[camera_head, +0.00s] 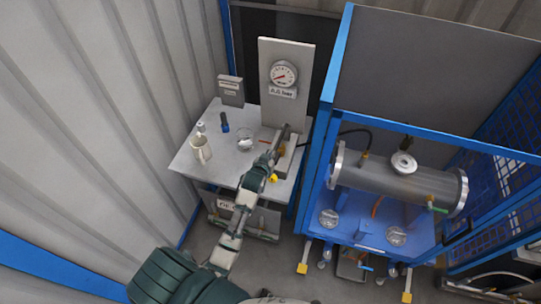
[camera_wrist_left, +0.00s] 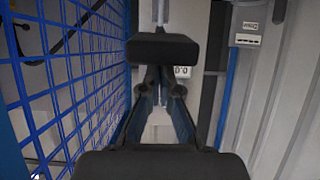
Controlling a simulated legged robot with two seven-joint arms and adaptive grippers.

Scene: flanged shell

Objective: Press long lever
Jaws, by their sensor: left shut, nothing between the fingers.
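A pump unit with a pale block (camera_head: 292,152) stands at the right side of the grey table, below the gauge panel. A dark slanted bar (camera_head: 283,136) rises there, in line with my gripper; it may be the long lever, but I cannot tell it clearly from my fingers. My left gripper (camera_head: 270,158) is shut and empty, right beside the block, and I cannot tell if it touches the bar. In the left wrist view the shut gripper (camera_wrist_left: 162,48) fills the middle and hides what lies ahead. My right gripper is in neither view.
The gauge panel (camera_head: 286,83) stands behind. A blue frame (camera_head: 318,140) with a metal cylinder (camera_head: 395,180) stands close on the right.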

